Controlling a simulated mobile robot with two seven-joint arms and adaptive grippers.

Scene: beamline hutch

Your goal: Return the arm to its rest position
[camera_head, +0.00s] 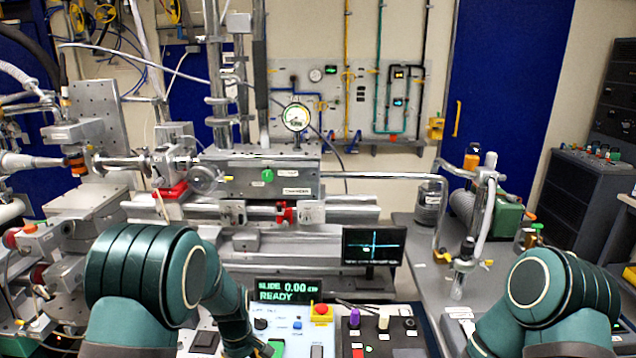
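My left arm (150,275) comes in from the lower left. Its elbow is bent, and its dark forearm (228,310) runs down to the bottom edge beside the control panel (290,338). Its gripper fingers do not show; the forearm's end is cut off by the frame. My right arm (555,290) shows at the lower right as a bent elbow above the right-hand bench. Its forearm and gripper are out of view below. I see nothing held by either arm.
A display (285,290) reads "SLIDE 0.00 READY" above the panel. A second screen (373,246) shows a cross. A metal chamber (268,177) with a gauge (297,117) stands behind. A grey bench (430,290) with glassware and a green motor (505,220) is right.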

